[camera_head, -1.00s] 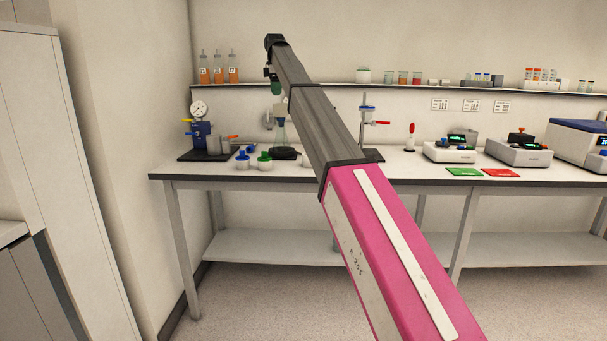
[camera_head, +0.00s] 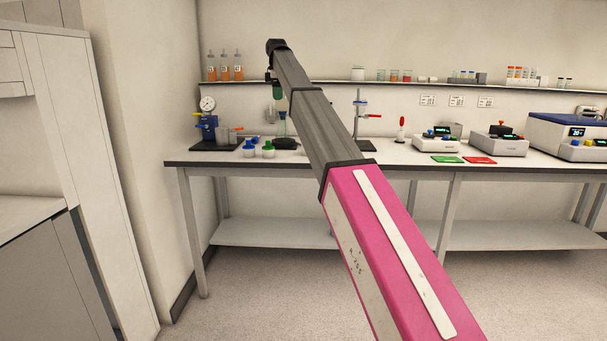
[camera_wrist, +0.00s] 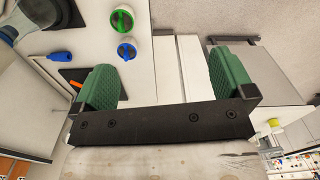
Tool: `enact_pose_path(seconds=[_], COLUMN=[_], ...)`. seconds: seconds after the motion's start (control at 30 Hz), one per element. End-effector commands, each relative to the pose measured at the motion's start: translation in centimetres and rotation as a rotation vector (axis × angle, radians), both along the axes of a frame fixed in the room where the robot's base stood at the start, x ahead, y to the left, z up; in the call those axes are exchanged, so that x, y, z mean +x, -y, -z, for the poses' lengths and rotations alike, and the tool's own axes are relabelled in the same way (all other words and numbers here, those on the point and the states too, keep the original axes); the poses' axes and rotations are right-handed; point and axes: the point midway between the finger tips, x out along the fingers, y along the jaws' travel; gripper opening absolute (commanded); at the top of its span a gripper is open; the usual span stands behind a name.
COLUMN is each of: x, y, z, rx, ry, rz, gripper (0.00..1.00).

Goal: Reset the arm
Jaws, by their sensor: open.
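My arm reaches up across the middle of the head view, its pink and grey links in front of the bench. My gripper (camera_wrist: 165,88) shows in the wrist view with its two green pads wide apart and nothing between them. In the head view the far end of the arm is at the upper left of centre, above the bench, and mostly hides the gripper. The wrist view looks past the pads at the white bench top and its edge.
The lab bench (camera_head: 400,158) carries a gauge device (camera_head: 207,104), blue-lidded and green-lidded jars (camera_head: 268,150), a stand (camera_head: 358,115), and several instruments (camera_head: 498,142). A wall shelf (camera_head: 300,84) holds orange bottles (camera_head: 225,67). A cabinet (camera_head: 55,120) stands left. The floor before the bench is clear.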

Motion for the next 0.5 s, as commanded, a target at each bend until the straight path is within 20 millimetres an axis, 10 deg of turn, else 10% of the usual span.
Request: enact_pose_path(seconds=[0.5], x=[-2.7], y=[5.0], z=[13.4], rx=[0.0], ry=[-0.002], rz=[0.23], gripper=[1.0])
